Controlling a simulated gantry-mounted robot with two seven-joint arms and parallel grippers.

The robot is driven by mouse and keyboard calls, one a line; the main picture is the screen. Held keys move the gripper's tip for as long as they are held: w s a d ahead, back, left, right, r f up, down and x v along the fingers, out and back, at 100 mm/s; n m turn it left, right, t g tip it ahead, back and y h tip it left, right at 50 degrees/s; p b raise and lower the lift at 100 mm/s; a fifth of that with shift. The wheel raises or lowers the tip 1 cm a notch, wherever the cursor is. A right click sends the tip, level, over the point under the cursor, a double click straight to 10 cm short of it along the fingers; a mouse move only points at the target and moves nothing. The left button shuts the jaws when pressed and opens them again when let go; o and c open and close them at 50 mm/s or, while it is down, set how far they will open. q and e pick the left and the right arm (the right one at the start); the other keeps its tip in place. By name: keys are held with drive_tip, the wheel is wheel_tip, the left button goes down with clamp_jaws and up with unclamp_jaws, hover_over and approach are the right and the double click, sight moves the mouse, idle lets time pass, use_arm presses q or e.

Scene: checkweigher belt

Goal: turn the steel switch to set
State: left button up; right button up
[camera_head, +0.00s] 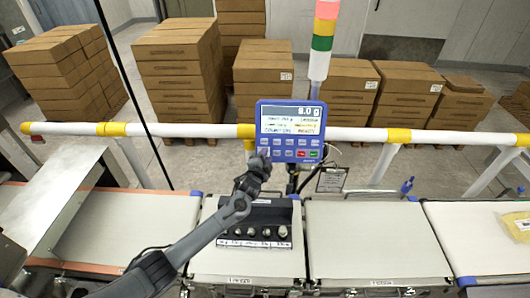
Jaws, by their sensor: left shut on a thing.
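The blue weighing terminal (291,131) stands on a post behind the belt, with a lit display and rows of buttons. My left gripper (263,157) reaches up from the lower left to the terminal's lower left corner. It is shut there on what seems to be the steel switch. The switch is small and hidden behind the fingers, so its setting cannot be read. My right gripper is not in view.
A dark holder with several steel weights (251,232) sits on the middle belt section, below my left arm. A white and yellow rail (350,134) runs behind the belt. A yellow packet (514,225) lies far right.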

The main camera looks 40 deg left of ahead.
use_arm(q)
drive_tip(key=shift+f+m+g+h+p, duration=0.15)
drive_tip(key=shift+m+g+h+p, duration=0.3)
drive_tip(key=shift+m+p, duration=1.25)
drive_tip(key=shift+m+b, duration=0.5)
drive_tip(key=shift+b, duration=0.05)
drive_tip(key=o, duration=0.7)
drive_tip(key=shift+c, duration=0.2)
drive_tip(key=shift+s+d, duration=0.1)
